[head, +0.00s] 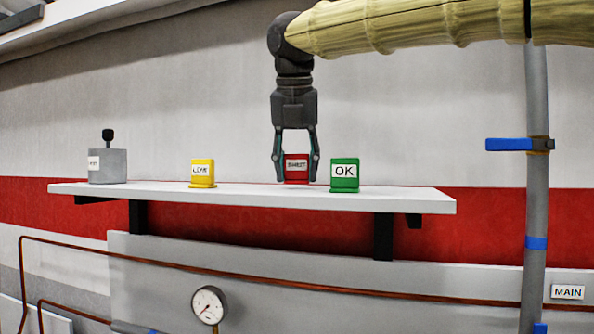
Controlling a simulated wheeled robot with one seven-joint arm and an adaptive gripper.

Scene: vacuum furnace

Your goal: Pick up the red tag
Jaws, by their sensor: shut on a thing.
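The red tag (297,175) is a small red block with a white label, at the white shelf (260,199) right of its middle. My gripper (296,170) points straight down from above, with one finger on each side of the red tag. It is shut on the tag. The tag is upright and its base looks at or very near the shelf top; I cannot tell whether it touches.
A green OK tag (344,176) stands close to the right finger. A yellow tag (203,173) stands to the left, with free shelf between. A grey box with a black knob (108,165) is at the far left. A grey vertical pipe (536,210) stands right of the shelf.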

